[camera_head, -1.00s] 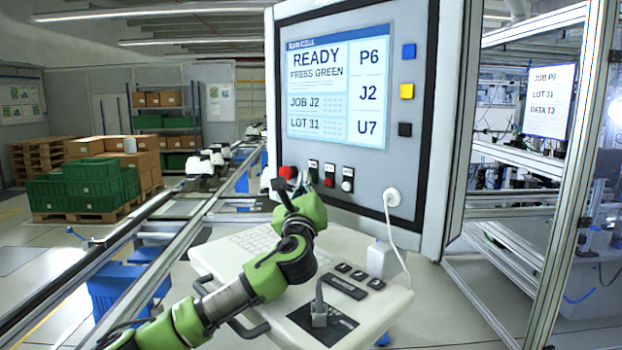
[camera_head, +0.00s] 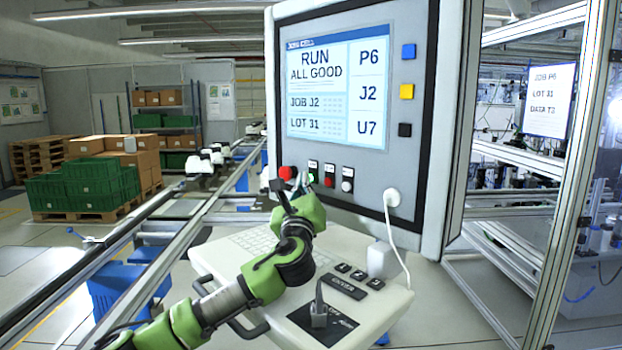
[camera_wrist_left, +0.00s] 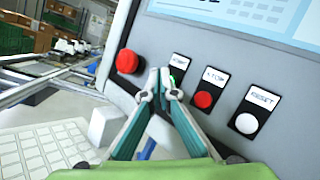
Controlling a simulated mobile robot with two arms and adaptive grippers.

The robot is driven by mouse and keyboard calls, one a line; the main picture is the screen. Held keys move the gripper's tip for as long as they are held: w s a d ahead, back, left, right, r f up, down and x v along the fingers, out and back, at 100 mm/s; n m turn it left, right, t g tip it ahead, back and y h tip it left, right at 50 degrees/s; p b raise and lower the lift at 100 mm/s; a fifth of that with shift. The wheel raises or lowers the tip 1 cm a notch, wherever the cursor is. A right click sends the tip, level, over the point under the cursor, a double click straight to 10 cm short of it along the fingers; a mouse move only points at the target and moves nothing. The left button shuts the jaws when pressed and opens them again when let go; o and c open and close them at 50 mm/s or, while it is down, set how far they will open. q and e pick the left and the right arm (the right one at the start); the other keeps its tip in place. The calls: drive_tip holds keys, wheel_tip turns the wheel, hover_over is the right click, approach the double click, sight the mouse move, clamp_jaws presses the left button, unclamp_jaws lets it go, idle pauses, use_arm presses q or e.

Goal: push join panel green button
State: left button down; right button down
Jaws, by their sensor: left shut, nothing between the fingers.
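The join panel (camera_head: 380,150) stands in front of me with a lit screen (camera_head: 338,86) that reads RUN, ALL GOOD, JOB J2, LOT 31. In the left wrist view a sliver of the green button (camera_wrist_left: 177,77) shows just right of my left gripper's tips, on the plate left of the STOP button. My left gripper (camera_wrist_left: 160,75) is shut and empty, with its fingertips at the green button and partly covering it. I cannot tell whether they touch it. In the head view the left gripper (camera_head: 283,190) is low at the panel's button row. My right gripper is not in view.
A red mushroom button (camera_wrist_left: 128,61) is left of the fingertips; the red STOP button (camera_wrist_left: 204,99) and white RESET button (camera_wrist_left: 246,123) are to the right. A keyboard shelf (camera_head: 375,315) juts out below the panel. A white plug (camera_head: 392,197) with cable hangs at right.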

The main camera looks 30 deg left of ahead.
use_arm(q)
drive_tip(key=shift+s+a, duration=0.15)
drive_tip(key=shift+s, duration=0.3)
drive_tip(key=shift+s+a, duration=0.25)
drive_tip(key=shift+s, duration=0.55)
drive_tip(key=shift+s+a, duration=0.2)
drive_tip(key=shift+s, duration=0.6)
drive_tip(key=shift+s+a, duration=0.25)
drive_tip(key=shift+s, duration=0.55)
